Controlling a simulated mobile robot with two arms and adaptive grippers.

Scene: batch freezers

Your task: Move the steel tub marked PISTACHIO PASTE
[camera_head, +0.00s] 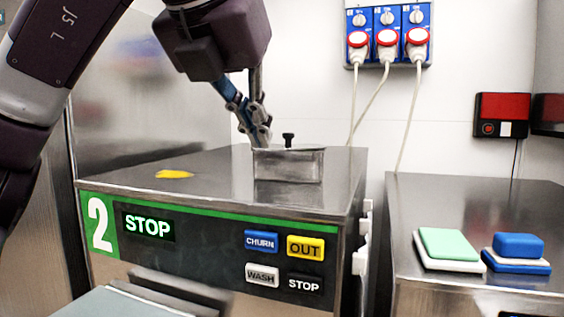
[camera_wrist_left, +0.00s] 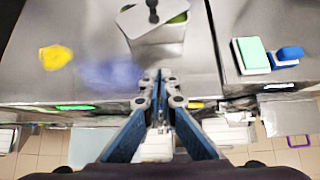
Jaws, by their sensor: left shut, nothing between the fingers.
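A small steel tub (camera_head: 288,166) stands on top of the freezer marked 2. I can read no PISTACHIO PASTE mark on it. Its steel lid (camera_wrist_left: 148,17) has a black knob (camera_head: 288,139) and sits askew in the left wrist view, with green contents (camera_wrist_left: 180,18) showing at one corner. My left gripper (camera_head: 262,134) is shut and empty, just up and left of the tub in the head view. In the left wrist view, the closed fingertips (camera_wrist_left: 158,84) appear below the tub, apart from it. My right gripper is not in view.
A yellow patch (camera_head: 174,174) lies on the freezer top (camera_head: 215,170) at the left. The steel counter (camera_head: 450,200) on the right holds a green-and-white block (camera_head: 449,245) and a blue-and-white one (camera_head: 517,247). Power plugs (camera_head: 387,38) with hanging cables are on the wall.

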